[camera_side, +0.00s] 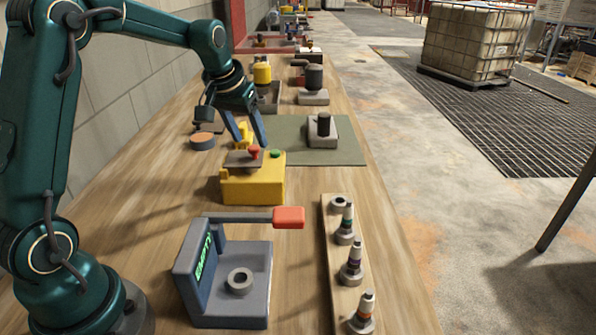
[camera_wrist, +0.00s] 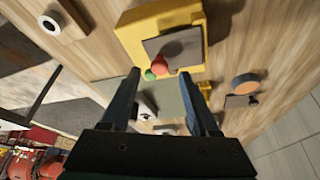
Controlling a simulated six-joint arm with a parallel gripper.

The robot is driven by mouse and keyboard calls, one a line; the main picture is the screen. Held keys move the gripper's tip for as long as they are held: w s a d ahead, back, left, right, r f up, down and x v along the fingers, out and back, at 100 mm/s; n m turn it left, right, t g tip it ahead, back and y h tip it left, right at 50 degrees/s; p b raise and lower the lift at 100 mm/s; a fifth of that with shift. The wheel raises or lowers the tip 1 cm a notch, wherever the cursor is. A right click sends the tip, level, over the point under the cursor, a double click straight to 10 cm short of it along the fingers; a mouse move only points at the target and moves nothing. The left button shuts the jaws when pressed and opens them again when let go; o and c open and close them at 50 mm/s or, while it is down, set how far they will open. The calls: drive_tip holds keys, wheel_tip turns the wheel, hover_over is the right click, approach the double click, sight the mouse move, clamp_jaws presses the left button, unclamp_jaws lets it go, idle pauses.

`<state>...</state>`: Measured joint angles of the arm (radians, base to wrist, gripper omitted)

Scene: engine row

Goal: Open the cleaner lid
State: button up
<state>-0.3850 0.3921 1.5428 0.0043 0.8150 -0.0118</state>
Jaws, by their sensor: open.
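The cleaner seems to be the yellow box (camera_side: 255,190) on the bench, also at the top of the wrist view (camera_wrist: 135,40). Its dark grey lid plate (camera_side: 240,161) lies flat on top, with a red knob (camera_side: 254,151) at one edge and a green button (camera_side: 275,154) beside it. The plate (camera_wrist: 180,45) and knob (camera_wrist: 160,65) also show in the wrist view. My gripper (camera_side: 253,143) is open and empty above the box. In the wrist view, the knob lies between and just beyond its fingertips (camera_wrist: 162,76). Contact cannot be told.
A blue-grey fixture (camera_side: 240,304) with a red-handled lever (camera_side: 289,217) stands in front. A wooden rail (camera_side: 343,290) with several plugs is at right. Behind are a green mat (camera_side: 342,150) holding a grey block (camera_side: 322,130), and an orange-topped disc (camera_side: 202,141) at left.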

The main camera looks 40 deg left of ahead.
sight(244, 154)
drive_tip(key=shift+x, duration=1.2)
clamp_jaws()
idle(0.6)
